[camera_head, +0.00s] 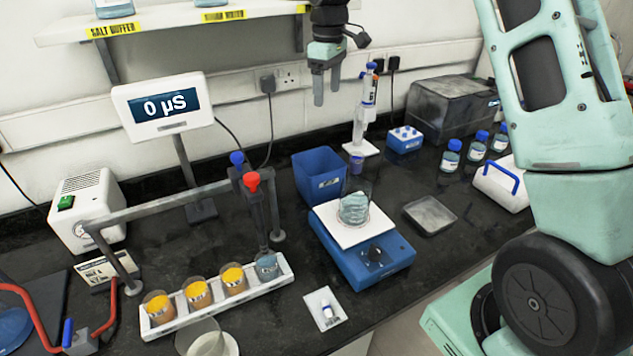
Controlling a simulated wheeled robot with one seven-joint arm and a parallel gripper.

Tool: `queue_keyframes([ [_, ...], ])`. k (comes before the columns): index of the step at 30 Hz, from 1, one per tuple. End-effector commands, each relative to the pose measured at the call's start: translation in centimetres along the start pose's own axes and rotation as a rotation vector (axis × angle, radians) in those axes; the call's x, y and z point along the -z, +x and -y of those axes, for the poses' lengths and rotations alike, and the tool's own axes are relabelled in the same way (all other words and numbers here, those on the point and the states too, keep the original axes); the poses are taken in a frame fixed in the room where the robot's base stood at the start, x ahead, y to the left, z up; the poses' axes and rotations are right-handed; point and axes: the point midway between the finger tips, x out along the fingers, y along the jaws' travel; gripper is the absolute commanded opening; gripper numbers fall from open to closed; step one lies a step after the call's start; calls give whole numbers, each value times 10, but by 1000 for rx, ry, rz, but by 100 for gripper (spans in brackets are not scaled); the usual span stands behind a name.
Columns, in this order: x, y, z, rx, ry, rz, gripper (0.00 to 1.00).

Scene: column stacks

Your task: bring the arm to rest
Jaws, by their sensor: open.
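My gripper (327,78) hangs at the top middle of the view, in front of the wall and above the back of the bench. Its two fingers point down and stand apart, with nothing between them. The upper end of the gripper is cut off by the top edge of the view. My arm's mint-green links fill the right side.
A shelf (180,21) is left of my gripper. Below stand a pipette on a stand (364,108), a blue bin (320,177) and a beaker (354,206) on a blue device (362,255). A rack (220,297) holds several cups.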

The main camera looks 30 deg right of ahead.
Motion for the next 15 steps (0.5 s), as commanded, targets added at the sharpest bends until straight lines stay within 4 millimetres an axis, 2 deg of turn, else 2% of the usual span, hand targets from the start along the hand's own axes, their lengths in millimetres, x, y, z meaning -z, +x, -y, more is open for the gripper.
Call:
queue_keyframes([
  [10, 0, 0, 1, 0, 2, 0, 78],
  [15, -10, 4, 18, -15, 44, -10, 78],
])
